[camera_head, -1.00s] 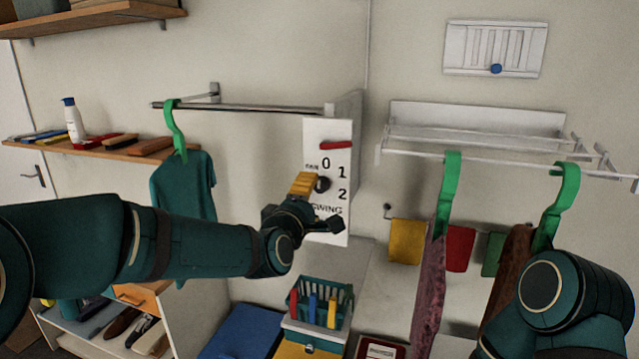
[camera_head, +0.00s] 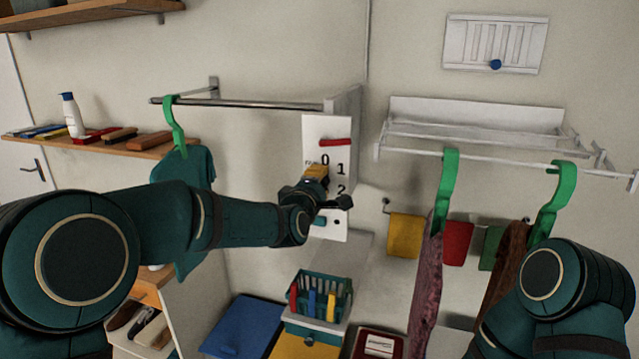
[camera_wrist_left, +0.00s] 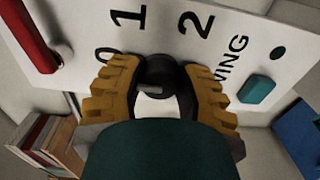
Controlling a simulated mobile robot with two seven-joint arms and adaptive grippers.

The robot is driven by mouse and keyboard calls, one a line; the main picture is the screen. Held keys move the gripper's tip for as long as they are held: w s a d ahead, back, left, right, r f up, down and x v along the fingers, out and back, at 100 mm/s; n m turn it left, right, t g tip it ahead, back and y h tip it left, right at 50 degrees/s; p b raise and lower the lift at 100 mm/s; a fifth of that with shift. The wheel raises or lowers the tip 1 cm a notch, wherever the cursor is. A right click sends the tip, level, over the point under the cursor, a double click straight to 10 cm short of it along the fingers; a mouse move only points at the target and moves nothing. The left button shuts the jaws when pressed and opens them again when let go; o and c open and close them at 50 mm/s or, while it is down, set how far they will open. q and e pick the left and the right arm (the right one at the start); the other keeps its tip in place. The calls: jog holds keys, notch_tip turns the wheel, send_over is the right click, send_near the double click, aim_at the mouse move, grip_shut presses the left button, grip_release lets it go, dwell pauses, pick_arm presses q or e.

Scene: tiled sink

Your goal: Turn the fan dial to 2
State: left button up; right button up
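The white fan panel (camera_head: 318,135) on the wall bears the numbers 0, 1 and 2. In the left wrist view, the black round fan dial (camera_wrist_left: 156,72) sits below the numbers 1 and 2. My left gripper (camera_wrist_left: 160,68) has its two ridged yellow fingers open on either side of the dial, close to the panel. I cannot tell whether they touch the dial. In the head view my left gripper (camera_head: 316,172) hides the dial. The dial's setting cannot be read clearly. My right arm is at the lower right, and its gripper is out of view.
A red switch (camera_wrist_left: 30,38) and a teal switch (camera_wrist_left: 256,89) share the panel. A metal rail (camera_head: 240,105) holds a green hanger with a teal shirt to the left. A white rack (camera_head: 470,140) with green hangers is to the right. A basket (camera_head: 320,296) stands below.

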pick_arm(q)
grip_shut()
